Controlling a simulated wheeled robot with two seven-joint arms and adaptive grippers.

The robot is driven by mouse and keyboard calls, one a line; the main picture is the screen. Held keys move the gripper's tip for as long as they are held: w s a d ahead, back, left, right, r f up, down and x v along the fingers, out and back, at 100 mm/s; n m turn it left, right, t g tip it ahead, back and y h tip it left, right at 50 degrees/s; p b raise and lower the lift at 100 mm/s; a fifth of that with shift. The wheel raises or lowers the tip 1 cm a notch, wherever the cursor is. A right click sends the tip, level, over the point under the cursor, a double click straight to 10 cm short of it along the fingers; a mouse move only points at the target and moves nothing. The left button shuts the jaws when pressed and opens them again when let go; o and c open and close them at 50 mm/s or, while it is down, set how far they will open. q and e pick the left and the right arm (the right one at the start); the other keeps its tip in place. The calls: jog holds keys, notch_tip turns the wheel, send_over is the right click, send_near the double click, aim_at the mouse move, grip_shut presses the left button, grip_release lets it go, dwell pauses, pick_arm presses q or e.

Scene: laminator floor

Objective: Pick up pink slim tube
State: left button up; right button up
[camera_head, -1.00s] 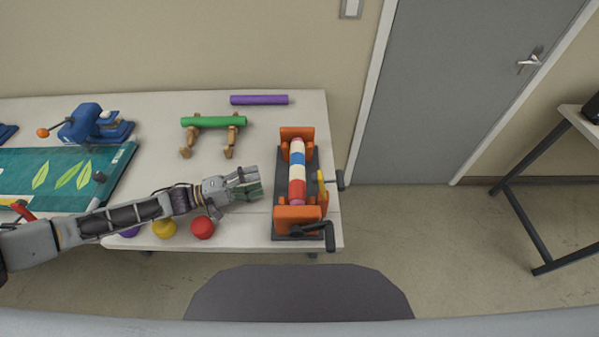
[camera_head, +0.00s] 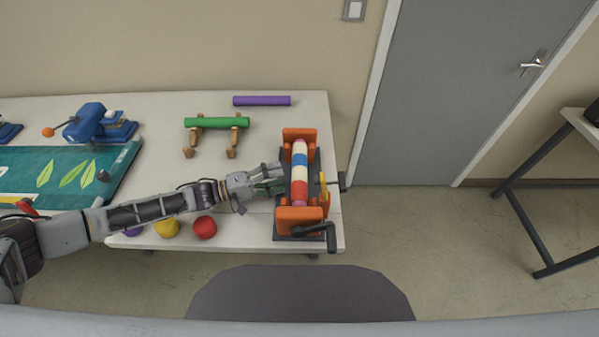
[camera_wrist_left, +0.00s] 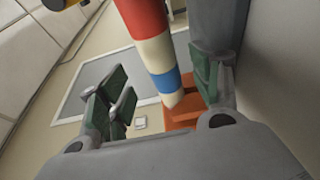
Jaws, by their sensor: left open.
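In the left wrist view the banded tube (camera_wrist_left: 152,45) passes between the spread green-padded fingers (camera_wrist_left: 160,90). Whether the pads touch it I cannot tell. My right gripper is not in view.
A green tube (camera_head: 217,122) rests on wooden stands, and a purple tube (camera_head: 262,101) lies behind. Red (camera_head: 205,228) and yellow (camera_head: 167,228) balls sit near the front edge.

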aim_at(299, 173)
pick_arm(q)
jog(key=shift+x, duration=1.1)
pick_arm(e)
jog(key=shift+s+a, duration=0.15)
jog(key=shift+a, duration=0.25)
pick_arm(q)
jog(key=shift+d, duration=0.1)
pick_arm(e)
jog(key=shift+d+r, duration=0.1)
pick_arm(q)
jog(key=shift+x, duration=2.15)
jog(key=shift+w+d, duration=0.1)
jog(key=shift+d, duration=0.3)
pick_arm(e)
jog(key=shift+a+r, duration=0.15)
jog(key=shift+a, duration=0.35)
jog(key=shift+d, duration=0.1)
